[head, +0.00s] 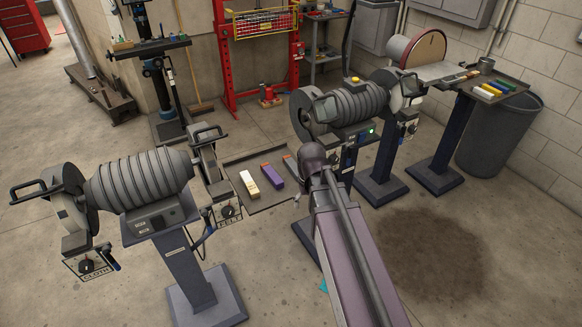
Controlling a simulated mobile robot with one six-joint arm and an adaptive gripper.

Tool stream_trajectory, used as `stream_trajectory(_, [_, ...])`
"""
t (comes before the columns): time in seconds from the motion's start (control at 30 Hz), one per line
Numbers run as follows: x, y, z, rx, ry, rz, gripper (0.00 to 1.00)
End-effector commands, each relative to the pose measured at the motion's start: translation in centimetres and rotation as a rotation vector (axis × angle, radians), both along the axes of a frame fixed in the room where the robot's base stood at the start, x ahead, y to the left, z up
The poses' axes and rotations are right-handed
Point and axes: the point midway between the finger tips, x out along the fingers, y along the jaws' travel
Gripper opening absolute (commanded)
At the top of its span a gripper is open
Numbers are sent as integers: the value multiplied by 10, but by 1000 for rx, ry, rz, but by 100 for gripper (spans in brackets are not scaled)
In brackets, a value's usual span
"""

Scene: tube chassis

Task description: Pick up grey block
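A grey block (291,166) with an orange-brown end lies at the right side of a dark flat tray (262,204) between the two buffing machines. A purple block (271,176) and a cream-white block (249,183) lie to its left in the same tray. My arm reaches up from the bottom, and its dark end joint is just right of the grey block. My gripper (297,198) is mostly hidden behind my arm; only a small dark piece that seems to be part of it shows near the tray's right edge. Its fingers cannot be made out.
A buffing machine (143,183) stands left of the tray, and another (345,106) stands close behind my arm. At the right are a disc sander (425,52), a shelf with several coloured blocks (492,91) and a grey bin (500,135). Stained floor at the right is clear.

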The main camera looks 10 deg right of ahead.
Motion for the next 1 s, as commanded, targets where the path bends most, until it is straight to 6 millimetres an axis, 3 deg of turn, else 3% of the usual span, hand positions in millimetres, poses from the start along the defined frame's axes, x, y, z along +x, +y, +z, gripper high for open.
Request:
stream_trajectory(0.03, [25,-7,10,-2,0,10,89])
stream_trajectory(0.5, [184,-9,57,-2,0,156,89])
stream_trajectory(0.7, [222,-10,67,-2,0,194,89])
stream_trajectory(1.0, [232,-10,69,-2,0,209,89])
